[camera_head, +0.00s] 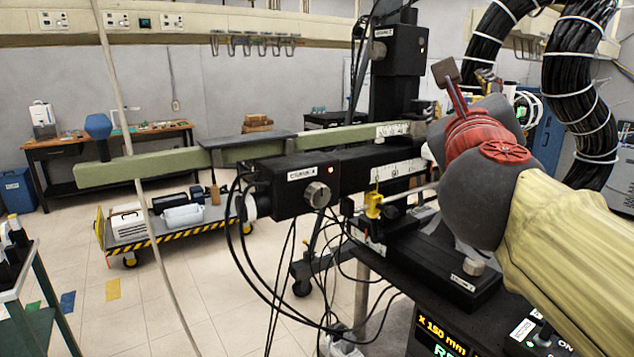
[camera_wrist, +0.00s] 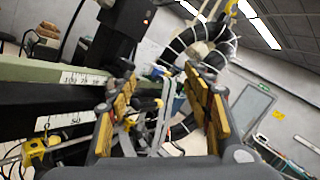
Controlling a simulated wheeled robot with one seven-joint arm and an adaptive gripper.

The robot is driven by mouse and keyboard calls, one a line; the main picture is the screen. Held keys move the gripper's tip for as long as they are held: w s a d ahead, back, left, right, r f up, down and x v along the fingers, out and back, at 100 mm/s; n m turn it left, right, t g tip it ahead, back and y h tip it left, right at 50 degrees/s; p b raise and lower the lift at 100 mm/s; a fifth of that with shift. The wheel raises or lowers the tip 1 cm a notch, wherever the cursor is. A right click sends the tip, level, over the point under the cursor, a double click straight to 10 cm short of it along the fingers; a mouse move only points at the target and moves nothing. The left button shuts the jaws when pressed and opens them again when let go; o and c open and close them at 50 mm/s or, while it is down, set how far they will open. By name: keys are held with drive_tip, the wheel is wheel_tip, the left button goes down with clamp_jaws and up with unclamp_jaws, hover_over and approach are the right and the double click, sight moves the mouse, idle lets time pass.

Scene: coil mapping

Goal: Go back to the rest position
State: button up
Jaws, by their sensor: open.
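My gripper (camera_wrist: 160,82) shows in the wrist view with its two yellow-padded fingers spread apart and nothing between them. In the head view my arm (camera_head: 560,235) comes in from the right, with a yellow sleeve and red and grey joints, and its bent wrist is raised beside the measuring stage (camera_head: 290,187). The gripper is mostly hidden there. A yellow probe holder (camera_head: 374,204) sits on the stage; it also shows at the left of the wrist view (camera_wrist: 36,150), apart from the fingers.
A long green beam (camera_head: 150,165) runs left from the stage. Thick black cable bundles (camera_head: 578,90) hang close behind my arm. A control box (camera_head: 440,330) is below it. A striped cart (camera_head: 170,235) and a wooden bench (camera_head: 105,142) stand farther off, with open floor between.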

drive_tip(key=s+a+f+n+g+y+p, duration=0.1)
drive_tip(key=s+a+f+n+g+y, duration=0.1)
drive_tip(key=a+f+n+y, duration=0.6)
drive_tip(key=s+a+f+n+g+y+p, duration=0.1)
drive_tip(key=s+a+f+n+g+y, duration=0.15)
drive_tip(key=f+n, duration=0.95)
drive_tip(key=s+d+f+n+g+h, duration=0.1)
drive_tip(key=s+d+f+n+g, duration=0.1)
drive_tip(key=s+f, duration=0.4)
drive_tip(key=s+d+f+n+g+h+p, duration=0.1)
drive_tip(key=s+d+f+n+g+h, duration=0.1)
drive_tip(key=s+f+n, duration=0.4)
drive_tip(key=s+d+f+n+g+h, duration=0.1)
drive_tip(key=s+d+f+n+g, duration=0.3)
drive_tip(key=f, duration=0.8)
drive_tip(key=shift+s+n+g+p, duration=0.35)
drive_tip(key=shift+s+n+g, duration=0.25)
drive_tip(key=shift+s, duration=0.35)
drive_tip(key=shift+a+r, duration=0.1)
drive_tip(key=shift+c, duration=0.5)
